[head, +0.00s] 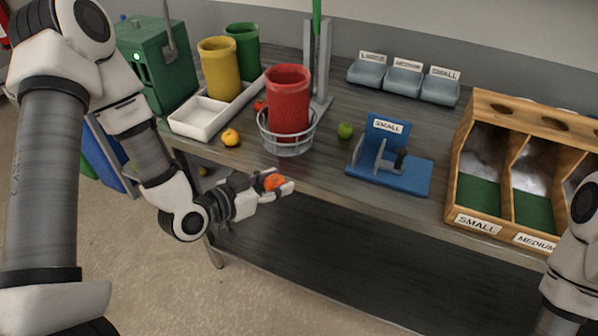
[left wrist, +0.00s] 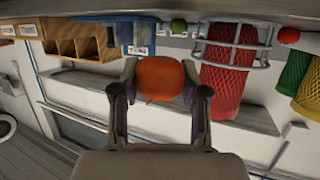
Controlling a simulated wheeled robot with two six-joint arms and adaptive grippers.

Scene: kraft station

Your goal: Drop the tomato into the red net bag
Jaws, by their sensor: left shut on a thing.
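The orange-red tomato (head: 273,182) is between the fingers of my left gripper (head: 276,190), which is shut on it just in front of the table's front edge. The tomato also shows in the left wrist view (left wrist: 160,78), between both fingertips (left wrist: 160,92). The red net bag (head: 289,100) stands upright in a round wire holder (head: 287,147) on the table, behind the gripper and apart from it. It also shows in the left wrist view (left wrist: 228,75). My right gripper is out of view; only part of my right arm shows at the right edge.
Yellow (head: 219,68) and green (head: 243,48) net bags stand at the back left by a white tray (head: 198,118). A yellow-orange fruit (head: 230,137) and a green fruit (head: 345,130) lie on the table (head: 320,172). A blue gauge (head: 390,178) and a wooden sorting box (head: 452,185) stand right.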

